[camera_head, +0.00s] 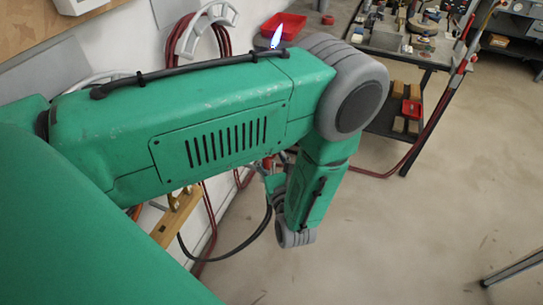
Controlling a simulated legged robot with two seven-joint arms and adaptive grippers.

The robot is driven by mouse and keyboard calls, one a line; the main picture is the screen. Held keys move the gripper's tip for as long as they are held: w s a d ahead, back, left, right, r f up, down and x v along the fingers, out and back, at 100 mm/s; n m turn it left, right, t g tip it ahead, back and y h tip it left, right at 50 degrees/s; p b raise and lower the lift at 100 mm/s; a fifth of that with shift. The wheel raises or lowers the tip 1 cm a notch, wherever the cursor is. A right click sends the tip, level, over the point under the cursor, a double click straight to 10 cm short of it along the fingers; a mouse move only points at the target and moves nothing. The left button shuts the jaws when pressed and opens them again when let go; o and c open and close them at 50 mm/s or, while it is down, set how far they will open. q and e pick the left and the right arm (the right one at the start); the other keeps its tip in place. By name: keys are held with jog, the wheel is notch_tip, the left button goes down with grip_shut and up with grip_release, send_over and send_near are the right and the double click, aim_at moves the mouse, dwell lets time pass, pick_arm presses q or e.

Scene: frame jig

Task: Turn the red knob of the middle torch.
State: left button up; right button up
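A blue-white flame (277,36) points upward just above the top edge of a large green arm that comes in from the left. The torch it may belong to is hidden behind that arm. A small red part (268,163) shows just under the arm; I cannot tell whether it is a torch knob. The middle torch and its red knob cannot be made out. The lower green link ends in a grey joint, and no gripper fingers show there. Neither of my grippers is in view.
Red hoses (222,40) hang on a white holder on the wall. A red tray (283,26) lies behind the arm. A wooden bar (176,216) stands below it, near a looping black cable (236,250). A cluttered workbench (413,54) is at the back right. The floor at right is mostly clear.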

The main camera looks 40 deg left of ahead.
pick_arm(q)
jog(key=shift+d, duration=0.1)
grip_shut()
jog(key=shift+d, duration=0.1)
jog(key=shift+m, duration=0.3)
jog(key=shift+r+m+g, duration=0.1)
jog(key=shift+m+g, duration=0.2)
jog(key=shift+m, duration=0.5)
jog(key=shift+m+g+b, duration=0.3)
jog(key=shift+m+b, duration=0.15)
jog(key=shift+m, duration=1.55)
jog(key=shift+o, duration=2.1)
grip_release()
